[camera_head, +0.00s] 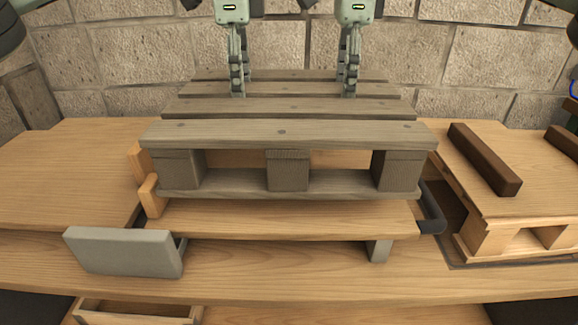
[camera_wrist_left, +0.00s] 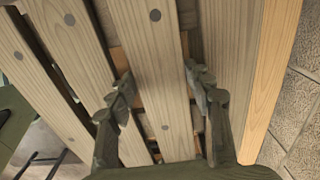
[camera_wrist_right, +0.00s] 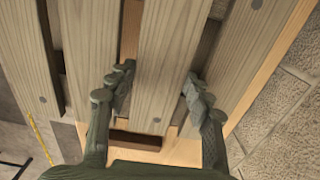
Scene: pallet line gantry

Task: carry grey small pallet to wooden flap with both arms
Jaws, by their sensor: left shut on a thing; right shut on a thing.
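The grey small pallet (camera_head: 285,133) is level in the middle of the head view, with its top slats up and its blocks facing me. My left gripper (camera_head: 237,88) and my right gripper (camera_head: 348,88) reach down side by side onto its rear half. Each is shut on a slat of the pallet, which also shows between the fingers in the left wrist view (camera_wrist_left: 150,50) and the right wrist view (camera_wrist_right: 165,50). The board that looks like the wooden flap (camera_head: 280,219) is directly below the pallet, mostly covered. I cannot tell whether they touch.
Small orange-brown wooden blocks (camera_head: 150,196) stand at the pallet's left edge. A black handle (camera_head: 432,208) is at the board's right end. A grey plate (camera_head: 125,251) stands front left. A light wooden pallet (camera_head: 530,190) with a dark bar (camera_head: 484,158) is at right. A stone wall is behind.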

